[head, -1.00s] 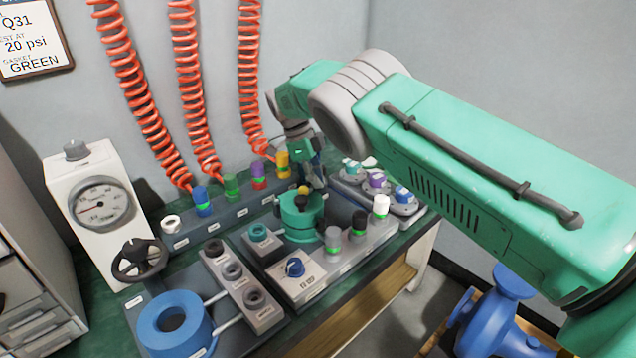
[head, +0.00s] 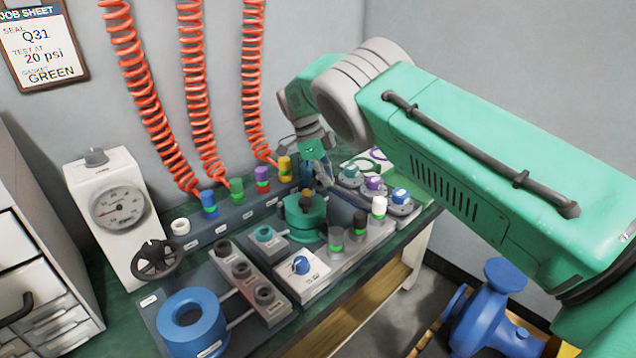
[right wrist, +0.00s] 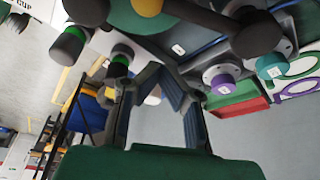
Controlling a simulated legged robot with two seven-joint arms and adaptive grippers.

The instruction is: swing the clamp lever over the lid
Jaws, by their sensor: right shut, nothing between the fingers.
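The green test pot (head: 303,222) stands on the bench below my right gripper, with a brass knob (head: 307,193) at its top. The pot's round green top shows partly at the upper edge of the right wrist view (right wrist: 122,18), with the brass knob beside it (right wrist: 147,6). A dark clamp lever (right wrist: 205,17) runs from near that knob to a black ball end (right wrist: 256,35). I cannot tell whether it crosses the lid. My right gripper (head: 323,178) is shut and empty, just behind and right of the pot; its fingers show in the wrist view (right wrist: 152,75). My left gripper is out of view.
Cups with green bands (head: 336,240) stand close at the pot's front right. Blocks with purple and blue caps (head: 375,186) stand to its right. Coloured hose fittings (head: 237,190) line the back. A blue ring (head: 185,320) and gauge (head: 118,210) are at left.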

